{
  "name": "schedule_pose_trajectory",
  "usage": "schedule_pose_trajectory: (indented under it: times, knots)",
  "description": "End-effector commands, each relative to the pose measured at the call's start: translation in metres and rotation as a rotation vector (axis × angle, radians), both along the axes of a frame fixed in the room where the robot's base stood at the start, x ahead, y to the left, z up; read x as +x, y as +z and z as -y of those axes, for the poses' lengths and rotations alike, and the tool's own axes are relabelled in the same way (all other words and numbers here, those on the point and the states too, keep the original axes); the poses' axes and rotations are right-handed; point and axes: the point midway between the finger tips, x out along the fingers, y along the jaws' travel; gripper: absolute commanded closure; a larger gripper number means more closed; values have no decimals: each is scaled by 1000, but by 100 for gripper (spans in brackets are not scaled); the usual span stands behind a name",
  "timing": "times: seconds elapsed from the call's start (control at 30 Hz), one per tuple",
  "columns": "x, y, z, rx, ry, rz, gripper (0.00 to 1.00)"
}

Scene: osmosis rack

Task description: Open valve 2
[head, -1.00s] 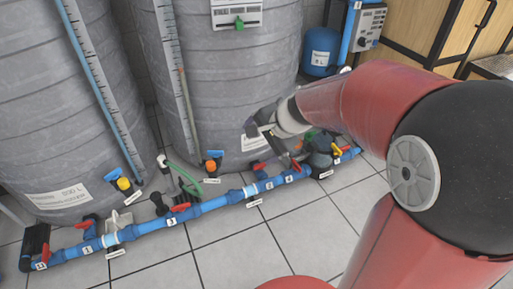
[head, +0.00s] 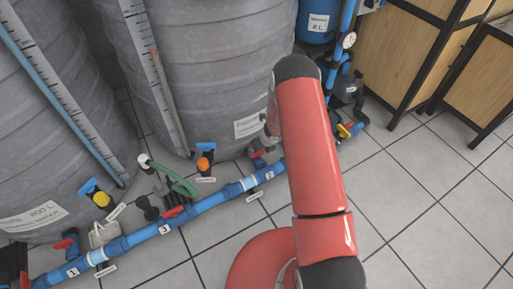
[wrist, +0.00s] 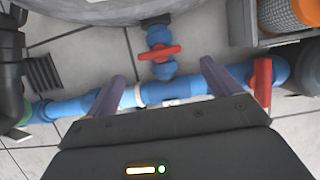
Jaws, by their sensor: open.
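The blue pipe (head: 215,200) runs along the floor in front of the grey tanks, with small number labels. A label (head: 268,174) that seems to read 2 sits beside a red-handled valve (head: 258,153) on a short branch toward the tank. In the wrist view a red-handled valve (wrist: 159,53) on a branch lies ahead of my gripper, its handle across the branch. My gripper (wrist: 163,72) is open and empty, fingers apart above the pipe, with the branch between them. A second red handle (wrist: 262,80) is right of the right finger. My arm hides most of the gripper in the head view.
Two grey tanks (head: 205,75) stand behind the pipe. A wooden cabinet (head: 390,50) is at the right. Tiled floor (head: 430,200) is free in front.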

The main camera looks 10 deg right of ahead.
Motion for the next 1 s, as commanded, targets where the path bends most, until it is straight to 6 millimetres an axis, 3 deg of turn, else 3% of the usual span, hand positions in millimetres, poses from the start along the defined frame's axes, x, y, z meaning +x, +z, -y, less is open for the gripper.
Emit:
schedule_pose_trajectory:
  times: [0.4, 0.83, 1.0]
  knots:
    - [22, -56, -8, 1, 4, 0, 11]
    - [27, -67, -10, 0, 4, 2, 11]
    - [27, -67, -10, 0, 5, 2, 32]
